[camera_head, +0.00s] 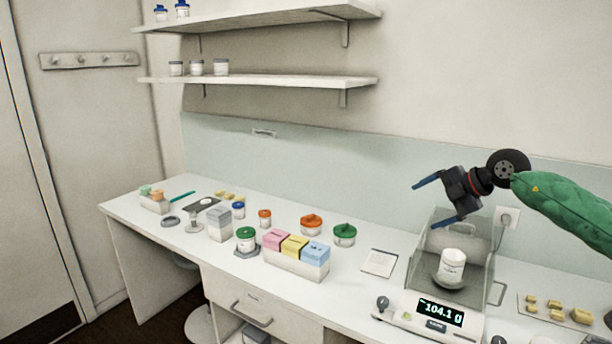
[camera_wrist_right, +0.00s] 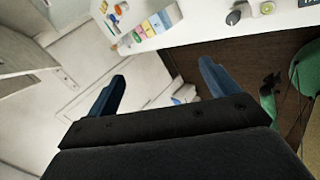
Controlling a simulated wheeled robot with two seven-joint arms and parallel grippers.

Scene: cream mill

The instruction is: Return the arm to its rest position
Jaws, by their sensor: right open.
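My right gripper (camera_head: 442,200) is open and empty, with its two blue fingers spread. It hangs in the air above and to the left of the balance, near the back wall, on my green-sleeved arm (camera_head: 565,205). In the wrist view my right gripper (camera_wrist_right: 160,90) shows both blue fingers apart with nothing between them. My left gripper is not in view.
The long white bench (camera_head: 345,280) carries a box of pink, yellow and blue packs (camera_head: 295,262), several lidded jars, and a paper card (camera_head: 380,263). A board with several yellow blocks (camera_head: 556,308) lies at the right. Two wall shelves (camera_head: 260,82) hang at the left.

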